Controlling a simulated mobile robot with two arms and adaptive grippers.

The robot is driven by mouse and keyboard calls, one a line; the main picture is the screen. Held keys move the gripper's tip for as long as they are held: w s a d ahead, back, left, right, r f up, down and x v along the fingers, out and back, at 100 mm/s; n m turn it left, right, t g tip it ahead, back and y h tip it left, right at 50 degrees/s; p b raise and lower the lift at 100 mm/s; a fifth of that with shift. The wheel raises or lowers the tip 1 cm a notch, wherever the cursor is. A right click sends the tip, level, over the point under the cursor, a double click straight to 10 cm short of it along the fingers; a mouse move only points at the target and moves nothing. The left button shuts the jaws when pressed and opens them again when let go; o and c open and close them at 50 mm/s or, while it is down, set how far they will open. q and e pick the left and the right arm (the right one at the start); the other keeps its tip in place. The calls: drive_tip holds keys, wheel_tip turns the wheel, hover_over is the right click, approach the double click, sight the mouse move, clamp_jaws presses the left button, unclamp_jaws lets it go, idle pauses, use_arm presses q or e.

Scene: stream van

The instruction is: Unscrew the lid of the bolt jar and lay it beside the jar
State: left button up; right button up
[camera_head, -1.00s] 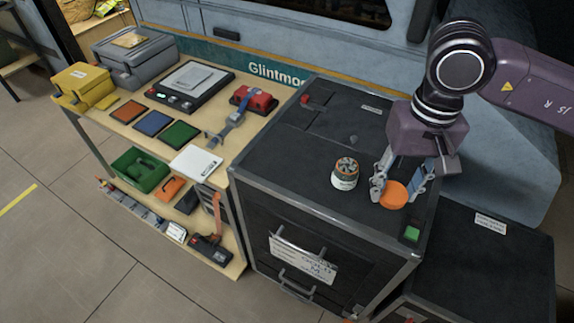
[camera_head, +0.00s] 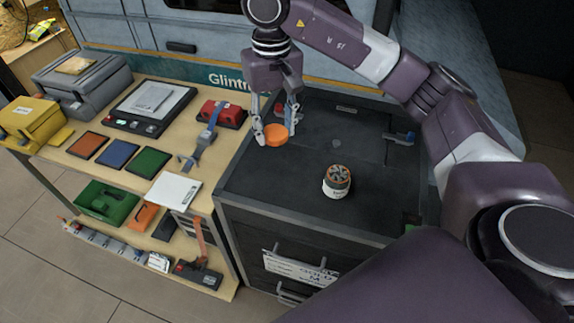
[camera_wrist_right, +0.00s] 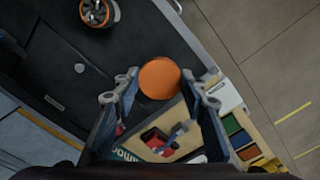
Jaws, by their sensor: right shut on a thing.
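The bolt jar (camera_head: 337,182) stands upright and open on the black cabinet top (camera_head: 290,190), with bolts showing in its mouth. In the right wrist view the jar (camera_wrist_right: 97,13) is at the top left, apart from the gripper. My right gripper (camera_head: 276,137) is shut on the orange lid (camera_head: 276,135), left of and behind the jar, near the cabinet's left edge. In the right wrist view the lid (camera_wrist_right: 159,78) sits between the fingertips and appears held above the surface. My left gripper is not in view.
Left of the cabinet, a wooden bench holds a red case (camera_head: 222,114), a blue-grey strap-like tool (camera_head: 203,145), colored pads and a scale (camera_head: 150,105). A blue and dark item (camera_head: 400,137) is at the cabinet's right side. Cabinet top around the jar is clear.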

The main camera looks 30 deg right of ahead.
drive_tip(key=p, duration=0.3)
hover_over(276, 184)
wheel_tip(276, 184, down, 14)
drive_tip(key=shift+r, duration=0.2)
wheel_tip(276, 184, down, 3)
drive_tip(key=shift+s+f+p, duration=0.1)
drive_tip(key=shift+s+p, duration=0.05)
drive_tip(key=shift+p, duration=0.4)
drive_tip(key=shift+d+f, duration=0.1)
drive_tip(key=shift+f, duration=0.05)
drive_tip(key=shift+f+b, duration=0.25)
drive_tip(key=shift+b, duration=0.1)
drive_tip(key=o, duration=1.3)
drive_tip(key=shift+r, duration=0.1)
drive_tip(key=shift+c, duration=0.2)
drive_tip(key=shift+r, duration=0.1)
